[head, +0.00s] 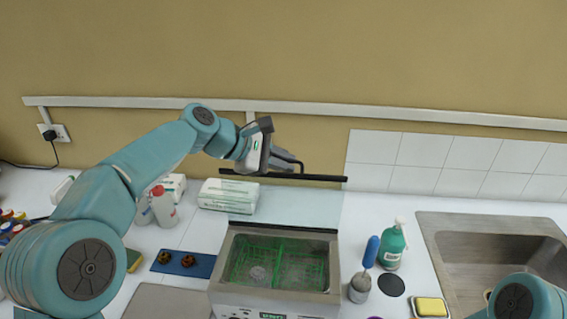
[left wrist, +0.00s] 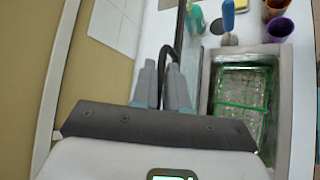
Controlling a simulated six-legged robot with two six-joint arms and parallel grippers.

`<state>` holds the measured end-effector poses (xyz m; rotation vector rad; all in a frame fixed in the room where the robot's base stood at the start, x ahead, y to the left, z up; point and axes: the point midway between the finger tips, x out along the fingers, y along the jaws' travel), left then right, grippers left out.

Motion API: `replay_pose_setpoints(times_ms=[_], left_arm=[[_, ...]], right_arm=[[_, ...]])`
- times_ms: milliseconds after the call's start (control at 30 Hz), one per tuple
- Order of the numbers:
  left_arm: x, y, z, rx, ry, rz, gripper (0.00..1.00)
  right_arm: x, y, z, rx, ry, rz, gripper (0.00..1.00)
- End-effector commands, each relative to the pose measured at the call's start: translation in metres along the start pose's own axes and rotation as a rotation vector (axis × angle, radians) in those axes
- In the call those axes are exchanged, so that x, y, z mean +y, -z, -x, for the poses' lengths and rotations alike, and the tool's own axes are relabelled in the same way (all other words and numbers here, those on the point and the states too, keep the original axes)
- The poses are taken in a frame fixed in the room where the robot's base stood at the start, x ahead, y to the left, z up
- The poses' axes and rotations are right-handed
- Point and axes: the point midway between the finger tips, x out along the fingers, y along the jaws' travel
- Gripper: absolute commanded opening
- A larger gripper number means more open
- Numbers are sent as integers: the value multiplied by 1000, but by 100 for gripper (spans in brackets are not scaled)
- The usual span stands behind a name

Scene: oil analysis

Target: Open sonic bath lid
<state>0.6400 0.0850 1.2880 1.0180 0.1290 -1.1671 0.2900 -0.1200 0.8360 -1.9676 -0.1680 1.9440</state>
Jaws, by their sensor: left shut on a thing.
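The sonic bath (head: 335,270) is a metal tank at the bottom middle of the head view, with a green wire basket (head: 275,262) inside. Its clear lid (head: 310,207) is raised at the back of the tank, with a black bar (head: 325,181) along its top edge. My left gripper (head: 290,163) is shut on the lid's black handle (head: 299,167), above the bar. In the left wrist view the gripper fingers (left wrist: 164,84) close around the dark curved handle (left wrist: 178,35), and the tank (left wrist: 285,105) lies open at right. My right gripper is out of view.
A green bottle (head: 391,248), a blue-handled tool (head: 371,252) and a sink (head: 480,228) stand to the right. White bottles (head: 164,207), a box (head: 228,195) and a blue tray (head: 184,263) are left of the bath. A wall (head: 300,60) stands close behind the lid.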

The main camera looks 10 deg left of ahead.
Motion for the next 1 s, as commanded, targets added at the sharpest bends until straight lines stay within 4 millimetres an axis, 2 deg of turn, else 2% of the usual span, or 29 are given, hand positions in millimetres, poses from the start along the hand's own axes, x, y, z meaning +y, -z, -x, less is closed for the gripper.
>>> replay_pose_setpoints(times_ms=[733, 767, 800, 1000], left_arm=[[6, 6, -8, 10, 47, 43, 0], [6, 6, -8, 10, 47, 43, 23], [6, 6, -8, 10, 47, 43, 31], [4, 7, -9, 10, 51, 44, 31]], right_arm=[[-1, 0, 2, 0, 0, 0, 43], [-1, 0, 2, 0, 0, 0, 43], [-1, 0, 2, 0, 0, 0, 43], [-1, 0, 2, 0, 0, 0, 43]])
